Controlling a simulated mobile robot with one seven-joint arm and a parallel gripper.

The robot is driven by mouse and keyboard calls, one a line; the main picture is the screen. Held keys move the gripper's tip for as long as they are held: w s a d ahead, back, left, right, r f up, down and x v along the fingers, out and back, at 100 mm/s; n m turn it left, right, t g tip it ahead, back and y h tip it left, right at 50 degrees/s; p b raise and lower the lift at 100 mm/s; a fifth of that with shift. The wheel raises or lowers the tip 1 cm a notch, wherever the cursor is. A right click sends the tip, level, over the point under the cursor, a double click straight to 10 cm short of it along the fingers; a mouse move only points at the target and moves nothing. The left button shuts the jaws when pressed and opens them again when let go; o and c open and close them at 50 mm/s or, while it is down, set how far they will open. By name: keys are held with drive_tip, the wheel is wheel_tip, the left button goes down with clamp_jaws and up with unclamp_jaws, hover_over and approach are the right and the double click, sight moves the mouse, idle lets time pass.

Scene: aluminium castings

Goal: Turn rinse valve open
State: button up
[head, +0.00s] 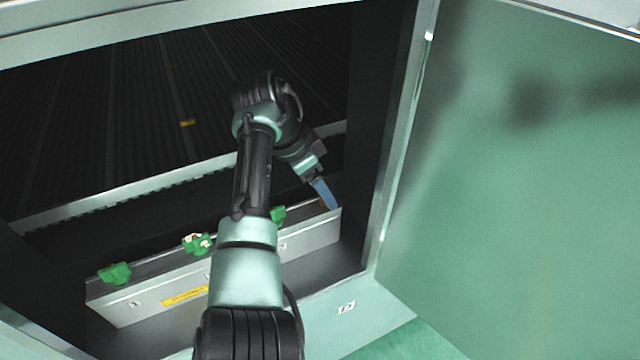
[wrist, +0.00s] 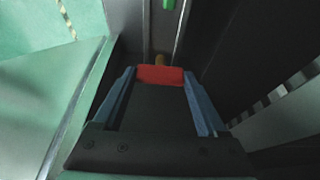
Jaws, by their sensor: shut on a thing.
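A red handle (wrist: 160,75) sits between the blue fingers of my gripper (wrist: 159,80) in the wrist view, with a brownish stem (wrist: 160,59) just beyond it. My gripper is shut on this handle. In the head view my gripper (head: 330,199) reaches down to the right end of a long grey metal box (head: 240,268). The red handle is too small or hidden to make out clearly there. I cannot read a label that names the rinse valve.
Green handles stand along the box at left (head: 115,273), middle (head: 197,243) and near my arm (head: 278,214). A yellow label (head: 184,296) is on its front. The cabinet's frame (head: 405,130) and open green door (head: 520,180) bound the right side. Dark ribbed panels lie behind.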

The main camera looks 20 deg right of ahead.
drive_tip(key=shift+r+p, duration=0.1)
drive_tip(key=shift+p, duration=0.2)
drive_tip(key=n+p, duration=0.1)
drive_tip(key=p, duration=0.1)
drive_tip(key=n+t+p, duration=0.1)
drive_tip(key=n+p, duration=0.1)
drive_tip(key=shift+s+d+r+n, duration=0.1)
drive_tip(key=shift+s+r+n, duration=0.1)
drive_tip(key=shift+n, duration=0.1)
drive_tip(key=n+t+y+p, duration=0.1)
drive_tip(key=n+p, duration=0.1)
drive_tip(key=n+t+p, duration=0.1)
drive_tip(key=n+p, duration=0.2)
drive_tip(key=shift+d+y, duration=0.1)
drive_tip(key=shift+y, duration=0.3)
drive_tip(key=n+y+p, duration=0.1)
drive_tip(key=n, duration=0.1)
drive_tip(key=n+p, duration=0.1)
drive_tip(key=n, duration=0.2)
drive_tip(key=shift+d+f+t+y+p, duration=0.15)
drive_tip(key=shift+t+y+p, duration=0.25)
drive_tip(key=shift+n+y, duration=0.8)
drive_tip(key=shift+n, duration=1.4)
drive_tip(key=o, duration=1.3)
drive_tip(key=shift+f, duration=0.1)
